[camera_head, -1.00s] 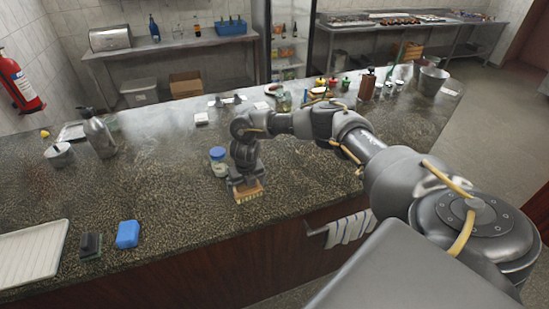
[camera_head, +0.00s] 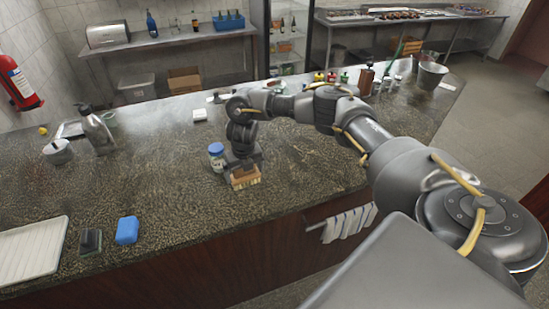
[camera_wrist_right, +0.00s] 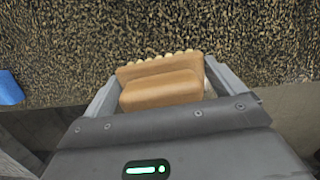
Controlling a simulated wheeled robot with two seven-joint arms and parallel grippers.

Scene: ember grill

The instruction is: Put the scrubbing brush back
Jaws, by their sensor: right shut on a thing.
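The scrubbing brush (camera_head: 245,176) has a tan wooden block and pale bristles. My right gripper (camera_head: 243,168) is shut on it, near the counter's front edge. In the right wrist view the brush (camera_wrist_right: 160,86) sits between the two fingers (camera_wrist_right: 160,92), with bristle tufts showing along its far side. I cannot tell for sure whether the bristles touch the counter. My left gripper is not in view.
A jar with a blue lid (camera_head: 216,156) stands just left of the right gripper. A blue sponge (camera_head: 127,230), a dark block (camera_head: 90,241) and a white ribbed tray (camera_head: 33,248) lie at the left on the speckled counter (camera_head: 165,185). Bottles and a metal bucket (camera_head: 431,75) stand far right.

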